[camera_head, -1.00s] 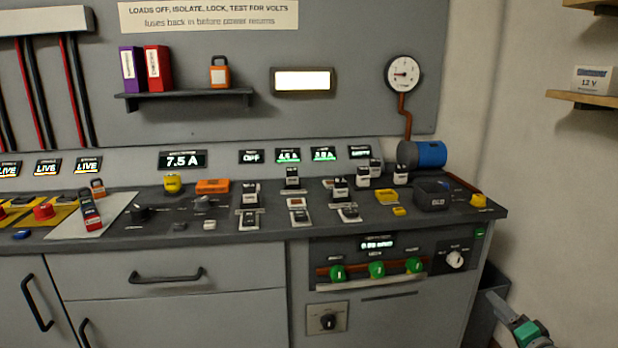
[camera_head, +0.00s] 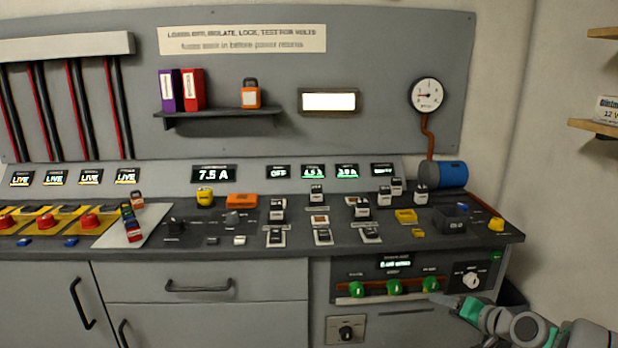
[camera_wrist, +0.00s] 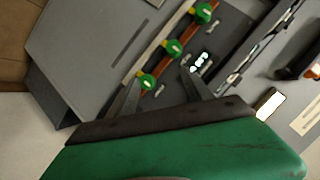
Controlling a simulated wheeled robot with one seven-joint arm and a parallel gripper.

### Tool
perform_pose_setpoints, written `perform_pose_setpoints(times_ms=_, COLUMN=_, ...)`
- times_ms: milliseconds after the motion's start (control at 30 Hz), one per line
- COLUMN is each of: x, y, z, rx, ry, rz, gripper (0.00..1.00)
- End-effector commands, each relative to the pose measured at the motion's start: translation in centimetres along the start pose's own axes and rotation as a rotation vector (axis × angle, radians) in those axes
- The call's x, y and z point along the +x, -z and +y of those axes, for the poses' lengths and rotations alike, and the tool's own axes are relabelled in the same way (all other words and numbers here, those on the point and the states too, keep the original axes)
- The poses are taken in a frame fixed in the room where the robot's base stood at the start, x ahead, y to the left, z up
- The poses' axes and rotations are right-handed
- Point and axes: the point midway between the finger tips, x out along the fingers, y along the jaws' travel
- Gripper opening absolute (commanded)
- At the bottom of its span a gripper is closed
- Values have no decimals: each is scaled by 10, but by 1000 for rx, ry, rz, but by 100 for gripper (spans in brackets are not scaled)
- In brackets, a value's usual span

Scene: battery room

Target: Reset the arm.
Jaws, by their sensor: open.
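My arm (camera_head: 520,325) reaches in from the lower right in the head view. My gripper (camera_head: 440,298) is in front of the right end of the console, close to the panel with green knobs (camera_head: 394,287). In the wrist view my gripper (camera_wrist: 161,85) shows two dark fingers spread apart with nothing between them. Beyond them are the green knobs (camera_wrist: 173,47) and a small lit display (camera_wrist: 200,60). Whether the fingertips touch the panel cannot be told.
The console top (camera_head: 300,250) carries fuse holders, red buttons (camera_head: 88,221), a blue cylinder (camera_head: 450,174) and a dark box (camera_head: 450,218). A shelf (camera_head: 220,113) holds two binders and an orange padlock. A wooden shelf (camera_head: 597,128) sticks out at the right.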

Motion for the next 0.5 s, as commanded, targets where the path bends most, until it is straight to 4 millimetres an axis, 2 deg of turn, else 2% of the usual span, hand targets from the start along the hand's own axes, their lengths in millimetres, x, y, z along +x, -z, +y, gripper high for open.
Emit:
perform_pose_setpoints(times_ms=33, x=-9, y=4, z=-48, rx=-58, ry=-22, rz=-66, gripper=59)
perform_pose_setpoints(times_ms=67, x=-12, y=-1, z=-70, rx=-90, ry=-43, rz=-112, gripper=59)
perform_pose_setpoints(times_ms=100, x=-21, y=-9, z=-102, rx=-138, ry=-75, rz=-176, gripper=59)
perform_pose_setpoints(times_ms=167, x=-41, y=-26, z=-150, rx=-217, ry=-130, rz=-276, gripper=59)
perform_pose_setpoints(times_ms=200, x=-59, y=-39, z=-179, rx=-267, ry=-171, rz=-341, gripper=59)
perform_pose_setpoints(times_ms=267, x=-92, y=-58, z=-216, rx=-334, ry=-233, rz=-427, gripper=59)
perform_pose_setpoints(times_ms=300, x=-118, y=-71, z=-237, rx=-374, ry=-272, rz=-478, gripper=59)
perform_pose_setpoints(times_ms=400, x=-180, y=-101, z=-268, rx=-446, ry=-362, rz=-580, gripper=59)
perform_pose_setpoints(times_ms=500, x=-225, y=-123, z=-279, rx=-482, ry=-423, rz=-645, gripper=59)
